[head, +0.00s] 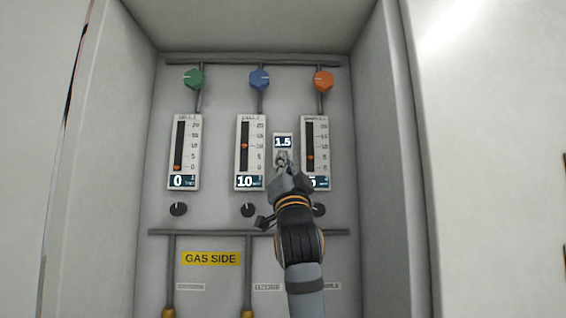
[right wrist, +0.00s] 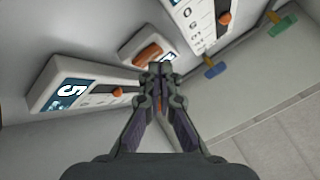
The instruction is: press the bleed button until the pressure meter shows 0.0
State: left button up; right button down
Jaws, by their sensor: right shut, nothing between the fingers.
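The pressure meter (head: 283,142) is a small display between the middle and right gauges and reads 1.5. In the right wrist view its white box (right wrist: 133,46) carries an orange-brown button (right wrist: 148,54), and part of the display (right wrist: 168,48) shows beside it. My right gripper (head: 283,160) is shut and empty, with its fingertips just below the meter's display. In the right wrist view the fingertips (right wrist: 160,70) are close to the button; whether they touch it I cannot tell. The gripper hides the button in the head view. My left gripper is not in view.
The left gauge (head: 185,150) reads 0 and the middle gauge (head: 251,150) reads 10. The right gauge (head: 315,135) is partly covered by my gripper. Green (head: 193,79), blue (head: 259,78) and orange (head: 323,80) knobs are above. Cabinet walls (head: 380,150) flank the recess.

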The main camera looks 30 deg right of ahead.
jog(key=shift+w+d, duration=0.2)
jog(key=shift+w, duration=0.1)
dwell(0.9)
jog(key=shift+s+a+b, duration=0.35)
jog(key=shift+s+a, duration=0.1)
jog(key=shift+s, duration=0.15)
jog(key=s+a, duration=0.1)
jog(key=s, duration=0.2)
jog(key=s+a+b, duration=0.1)
jog(key=shift+s+a, duration=0.15)
jog(key=shift+a, duration=0.15)
